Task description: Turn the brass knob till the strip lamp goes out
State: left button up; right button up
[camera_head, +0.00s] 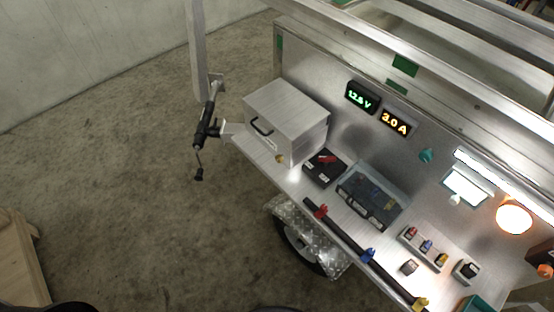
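A small brass-coloured round piece (280,158) shows at the lower front of the metal box, at the left end of the shelf; it is too small to tell whether it is the knob. The strip lamp (515,186) is a long white bar along the upper right of the metal panel, and it is lit. Neither of my grippers is in view.
Two displays, green (362,97) and amber (396,122), sit on the panel. The metal box (287,112), a clear-lidded case (372,194) and a switch block (423,249) crowd the shelf. A black coupling (207,130) juts out left.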

aim_at(279, 158)
jog(key=z, duration=1.25)
jog(key=u, duration=1.25)
jog(key=j+z, duration=0.25)
jog(key=j, duration=0.25)
jog(key=j+z, duration=0.25)
jog(key=j, duration=0.3)
jog(key=k+l+u, duration=0.15)
jog(key=l, duration=0.25)
jog(key=k+l+u, duration=0.35)
jog(key=k+l, duration=0.2)
jog(key=l, duration=0.2)
